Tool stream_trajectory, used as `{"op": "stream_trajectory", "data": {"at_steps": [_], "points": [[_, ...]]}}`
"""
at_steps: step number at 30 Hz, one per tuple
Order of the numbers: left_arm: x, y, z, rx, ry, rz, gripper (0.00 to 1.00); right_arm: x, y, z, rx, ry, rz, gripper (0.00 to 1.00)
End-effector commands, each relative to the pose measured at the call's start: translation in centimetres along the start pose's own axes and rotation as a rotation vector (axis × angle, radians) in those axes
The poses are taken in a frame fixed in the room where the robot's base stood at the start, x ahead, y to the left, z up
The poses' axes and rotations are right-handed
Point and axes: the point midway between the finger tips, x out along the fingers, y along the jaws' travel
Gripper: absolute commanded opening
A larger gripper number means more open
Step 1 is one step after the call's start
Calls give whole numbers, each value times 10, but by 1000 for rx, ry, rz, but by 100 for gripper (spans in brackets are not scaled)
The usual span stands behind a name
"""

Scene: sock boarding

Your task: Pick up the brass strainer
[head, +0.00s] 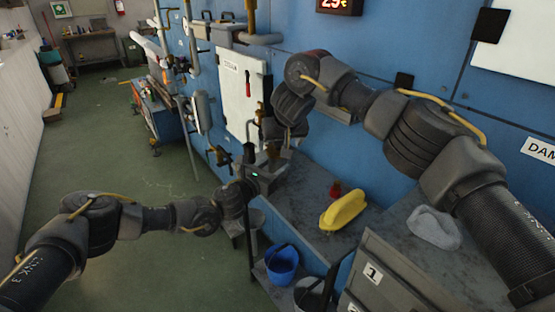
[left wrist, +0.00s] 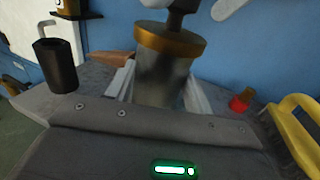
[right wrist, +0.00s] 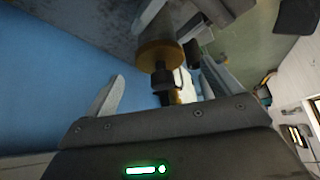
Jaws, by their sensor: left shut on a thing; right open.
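The brass strainer (left wrist: 165,75) appears as a grey cylinder with a brass rim and a dark stem on top. My left gripper (left wrist: 158,88) is shut on its grey body, which stands upright between the fingers. In the right wrist view the strainer's brass rim (right wrist: 158,54) and stem point toward my right gripper (right wrist: 153,88). That gripper is open, with its fingers apart on either side of the stem's end. In the head view my left gripper (head: 262,172) is low at the bench's left end and my right gripper (head: 285,132) is just above it. The strainer is mostly hidden there.
A black cylinder (left wrist: 55,65) with a bent rod stands left of the left gripper. A blue bucket (head: 283,265) is below.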

Motion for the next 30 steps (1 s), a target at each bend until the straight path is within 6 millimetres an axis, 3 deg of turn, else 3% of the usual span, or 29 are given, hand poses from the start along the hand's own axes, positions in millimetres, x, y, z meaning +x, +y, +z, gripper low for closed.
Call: {"op": "stream_trajectory", "data": {"at_steps": [4,12,22,30], "points": [[0,0,0,0,0,0,23,9,0,0,3,-2,1,90],[0,0,0,0,0,0,23,45,0,-3,1,-3,0,90],[0,0,0,0,1,0,23,52,0,-4,1,0,-1,90],[0,0,0,0,1,0,23,52,0,-4,1,0,-1,56]]}}
